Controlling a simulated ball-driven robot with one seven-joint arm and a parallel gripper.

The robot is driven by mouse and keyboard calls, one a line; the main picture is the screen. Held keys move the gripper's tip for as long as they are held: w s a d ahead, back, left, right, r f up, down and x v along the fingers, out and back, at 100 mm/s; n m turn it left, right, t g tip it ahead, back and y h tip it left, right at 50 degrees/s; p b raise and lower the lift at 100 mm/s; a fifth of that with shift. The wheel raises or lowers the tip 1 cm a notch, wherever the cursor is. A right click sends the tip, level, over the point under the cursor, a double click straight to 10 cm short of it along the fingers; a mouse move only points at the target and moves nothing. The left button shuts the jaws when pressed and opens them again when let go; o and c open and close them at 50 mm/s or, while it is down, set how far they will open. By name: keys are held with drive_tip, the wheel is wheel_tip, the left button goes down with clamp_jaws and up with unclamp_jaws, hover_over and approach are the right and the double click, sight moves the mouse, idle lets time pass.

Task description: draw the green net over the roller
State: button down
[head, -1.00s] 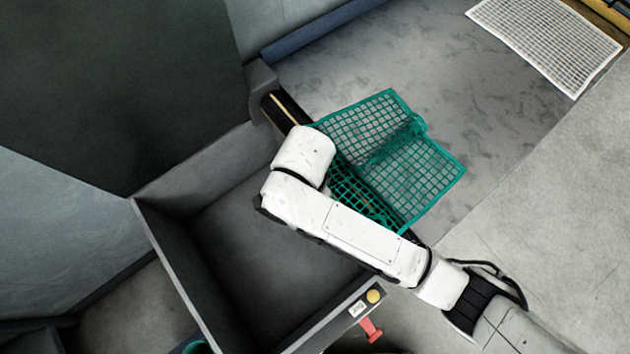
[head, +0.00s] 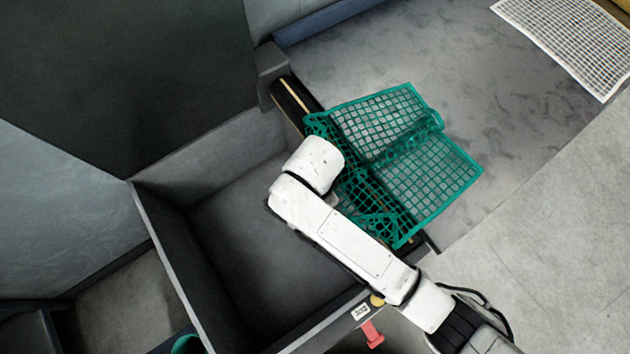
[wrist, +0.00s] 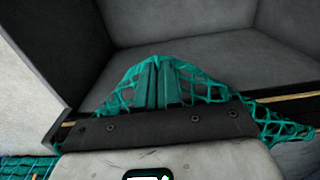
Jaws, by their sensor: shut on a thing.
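The green net (head: 430,170) lies on the grey deck with a raised fold across its middle. Its near edge reaches the roller (head: 289,95), a dark bar with a yellow stripe along the bin's edge, and bunches there. In the wrist view the net (wrist: 205,90) rises to a peak at my gripper (wrist: 158,84), which is shut on its edge on the bin side. The roller's stripe (wrist: 290,97) shows at right, with mesh over it. My arm hides my gripper and part of the roller in the head view.
A deep grey bin (head: 255,245) lies open left of the roller. A white net (head: 570,40) lies at the top right. A yellow button (head: 377,300) and a red handle (head: 372,334) are on the bin's front. Pale floor is clear at right.

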drive_tip(key=shift+f, duration=0.25)
drive_tip(key=c, duration=1.2)
unclamp_jaws()
drive_tip(key=shift+o, duration=0.2)
drive_tip(key=o, duration=1.2)
drive_tip(key=shift+c, duration=0.2)
wheel_tip(320, 180, up, 6)
drive_tip(key=p, duration=0.6)
drive_tip(key=shift+f, duration=0.2)
